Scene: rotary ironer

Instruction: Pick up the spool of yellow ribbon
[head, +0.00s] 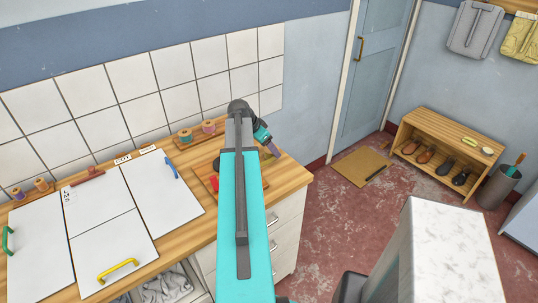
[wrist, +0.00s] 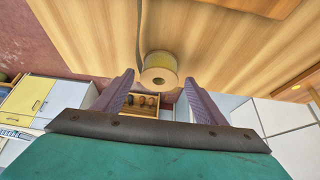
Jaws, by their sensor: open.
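The spool of yellow ribbon (wrist: 160,72) shows in the wrist view, with a pale round end with a hole facing the camera and a strip of ribbon trailing from it along the wooden worktop (wrist: 215,45). My gripper (wrist: 158,80) is open, with one finger to each side of the spool in the picture. I cannot tell whether the spool is between the fingers or just beyond their tips. In the head view my gripper (head: 271,148) is over the right end of the worktop, and I cannot make out the spool there.
A wooden tray (head: 203,181) lies partly behind my arm. Small thread spools (head: 208,127) stand on a rack by the tiled wall. White boards with coloured handles (head: 160,195) cover the worktop's left. A shoe rack (head: 450,137) stands across the red floor.

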